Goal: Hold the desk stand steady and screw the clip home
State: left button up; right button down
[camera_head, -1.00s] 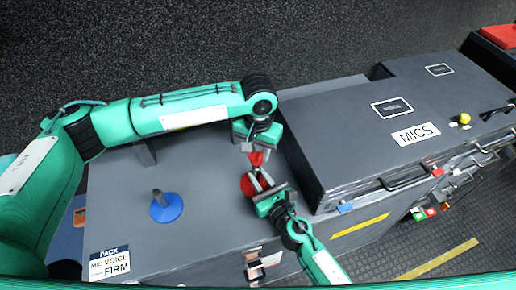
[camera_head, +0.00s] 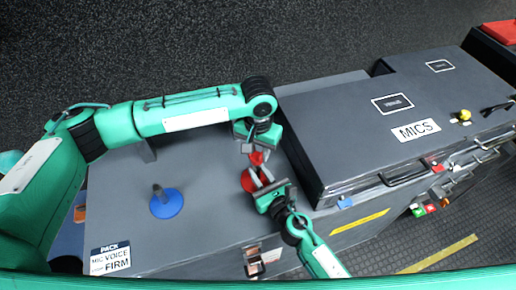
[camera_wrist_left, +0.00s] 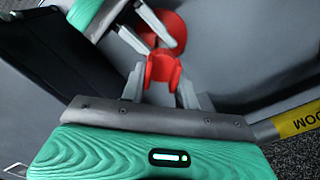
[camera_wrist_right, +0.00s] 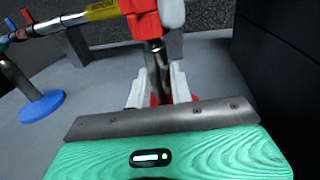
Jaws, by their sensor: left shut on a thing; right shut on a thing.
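A red-based desk stand (camera_head: 248,181) is on the grey case top, with its metal post (camera_wrist_right: 157,65) rising from the red base (camera_wrist_right: 156,100). My right gripper (camera_head: 263,178) is shut on the post, just above the base. A red clip (camera_wrist_left: 163,70) is at the top of the post; it also shows in the right wrist view (camera_wrist_right: 140,18). My left gripper (camera_head: 257,155) is shut on the clip from above, its fingers either side of it in the left wrist view. The joint between clip and post is largely hidden, so its seating cannot be told.
A dark case labelled MICS (camera_head: 350,165) rises close on the right. A PACK label (camera_head: 110,258) is at the front left. The top between the stands is clear.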

pick_arm(q)
jog(key=shift+f, duration=0.4)
